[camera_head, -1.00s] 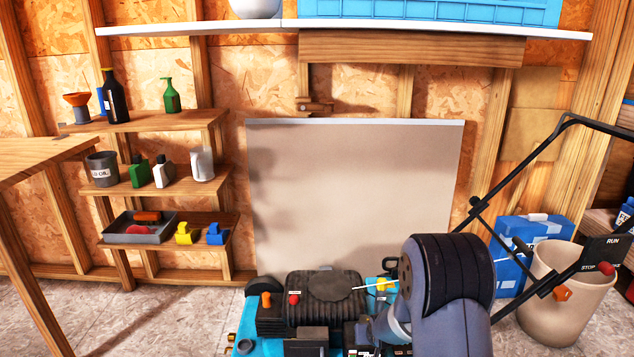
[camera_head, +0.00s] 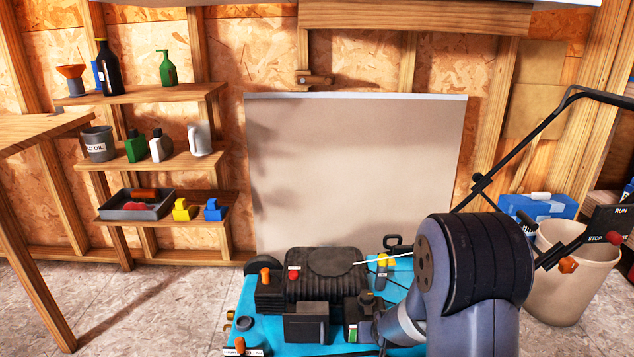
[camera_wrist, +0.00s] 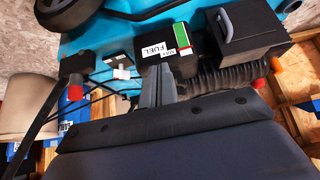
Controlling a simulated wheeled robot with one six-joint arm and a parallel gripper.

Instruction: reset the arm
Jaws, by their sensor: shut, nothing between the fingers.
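My arm (camera_head: 475,265) is raised in front of the blue mower (camera_head: 265,325), at the lower right of the head view. My gripper's fingers are hidden in the head view. In the wrist view, my gripper (camera_wrist: 158,86) shows as narrow grey fingers beyond my dark wrist housing. They are shut with nothing between them. They point towards the mower beside the white FUEL label (camera_wrist: 153,49) and the green block (camera_wrist: 181,37). I cannot tell whether they touch the mower.
The mower's black engine (camera_head: 326,270) and its handle (camera_head: 520,150) lie close around my arm. A beige bin (camera_head: 570,285) stands at right. Shelves with bottles (camera_head: 150,94) and a tray (camera_head: 125,211) stand left. A pale board (camera_head: 355,160) leans at the back wall.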

